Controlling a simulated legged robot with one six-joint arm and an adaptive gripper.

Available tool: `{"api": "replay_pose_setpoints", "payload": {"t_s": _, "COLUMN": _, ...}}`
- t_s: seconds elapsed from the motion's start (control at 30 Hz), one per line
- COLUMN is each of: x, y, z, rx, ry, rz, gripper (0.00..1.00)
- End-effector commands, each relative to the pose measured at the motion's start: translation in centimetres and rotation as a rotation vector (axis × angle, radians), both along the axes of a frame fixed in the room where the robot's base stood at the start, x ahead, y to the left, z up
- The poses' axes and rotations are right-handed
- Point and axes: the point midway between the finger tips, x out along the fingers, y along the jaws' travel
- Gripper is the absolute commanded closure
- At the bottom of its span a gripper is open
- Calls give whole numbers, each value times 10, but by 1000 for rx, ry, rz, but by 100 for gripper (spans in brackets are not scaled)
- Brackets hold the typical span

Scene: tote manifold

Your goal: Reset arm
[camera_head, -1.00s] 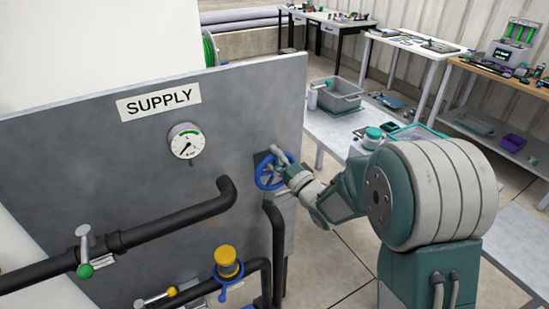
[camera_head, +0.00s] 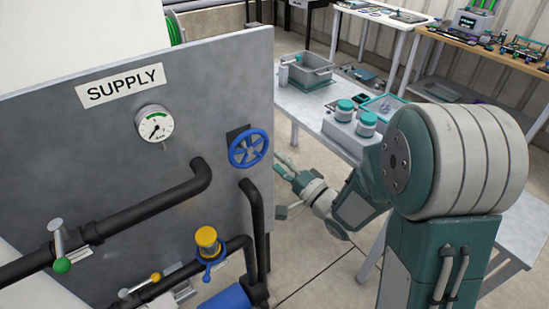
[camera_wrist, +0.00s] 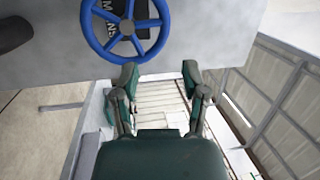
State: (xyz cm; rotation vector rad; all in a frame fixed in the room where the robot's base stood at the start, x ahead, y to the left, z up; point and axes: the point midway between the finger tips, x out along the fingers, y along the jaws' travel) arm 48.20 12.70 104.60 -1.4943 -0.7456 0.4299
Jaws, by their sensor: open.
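My gripper (camera_head: 284,167) is open and empty, to the right of the grey supply panel (camera_head: 90,150) in the head view. In the wrist view, my gripper (camera_wrist: 160,82) shows both fingers spread apart with nothing between them. The blue handwheel (camera_head: 248,149) is on the right part of the panel, and my gripper is apart from it. The handwheel (camera_wrist: 126,30) also shows in the wrist view, above and left of the fingers. My arm is bent, with its forearm reaching toward the panel's right edge.
Black pipes (camera_head: 130,215) stand out from the panel, with a yellow-capped valve (camera_head: 206,240) and a green-tipped lever (camera_head: 60,250). A pressure gauge (camera_head: 154,124) sits above. Behind my arm is a table with a grey tote (camera_head: 306,76) and teal-lidded jars (camera_head: 345,110). Workbenches stand farther back.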

Motion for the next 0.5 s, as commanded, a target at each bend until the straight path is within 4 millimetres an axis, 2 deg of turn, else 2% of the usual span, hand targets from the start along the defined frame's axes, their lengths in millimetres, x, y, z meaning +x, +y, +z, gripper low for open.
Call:
{"api": "replay_pose_setpoints", "payload": {"t_s": 0.37, "x": 1, "y": 0, "z": 1, "rx": -8, "ry": -3, "rz": -6, "gripper": 43}}
{"api": "replay_pose_setpoints", "payload": {"t_s": 0.5, "x": 8, "y": -8, "z": 8, "rx": -134, "ry": -28, "rz": -84, "gripper": 43}}
